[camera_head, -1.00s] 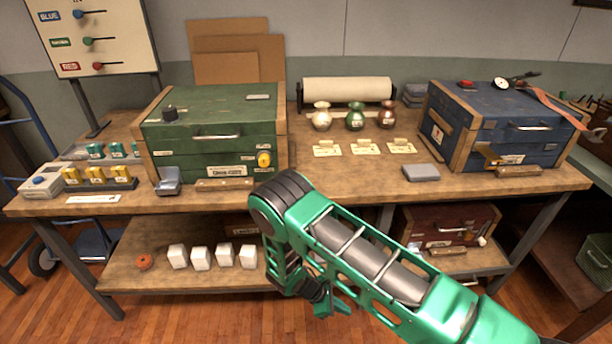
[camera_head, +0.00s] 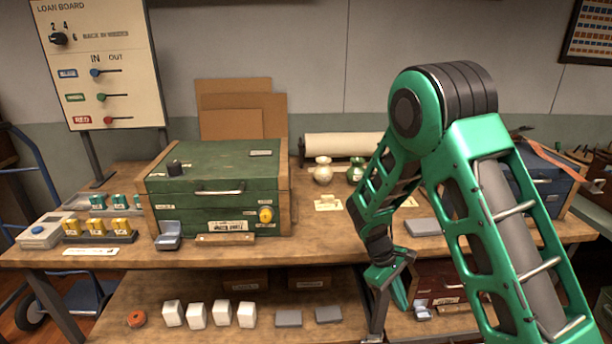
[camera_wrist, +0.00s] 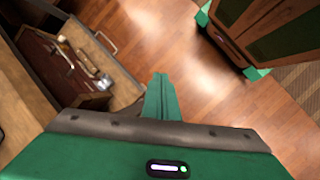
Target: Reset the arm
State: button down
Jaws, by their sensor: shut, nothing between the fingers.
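My arm is green and black and rises at the right of the head view, bent at a high elbow with its forearm hanging down. My gripper (camera_head: 388,298) is at the lower end of the forearm, in front of the workbench (camera_head: 318,255) and beside the lower shelf. In the wrist view the green fingers (camera_wrist: 161,98) are together with nothing between them, pointing down toward the wooden floor (camera_wrist: 200,100).
A green chest (camera_head: 215,190) stands on the bench; a blue chest (camera_head: 548,180) is partly hidden behind my arm. A dark red case (camera_wrist: 62,66) is on the lower shelf, near my gripper. White blocks (camera_head: 222,314) sit left of it. The loan board (camera_head: 98,65) stands at left.

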jog(key=s+d+r+m+y, duration=0.1)
jog(key=s+d+r+m, duration=0.1)
jog(key=d+r, duration=0.25)
jog(key=s+d+r+m+y, duration=0.1)
jog(key=s+d+r+m, duration=0.15)
jog(key=r, duration=0.35)
jog(key=s+d+r+m+y, duration=0.1)
jog(key=s+d+r+m, duration=0.1)
jog(key=s, duration=0.6)
jog(key=s+d+r+m+t+y, duration=0.1)
jog(key=s+d+r+m, duration=0.2)
jog(key=s+r, duration=0.4)
jog(key=s+d+r+m+t+y, duration=0.1)
jog(key=s+r+m, duration=0.3)
jog(key=s, duration=0.6)
jog(key=shift+d+r+m, duration=0.35)
jog(key=shift+d+r, duration=0.15)
jog(key=shift+d, duration=0.35)
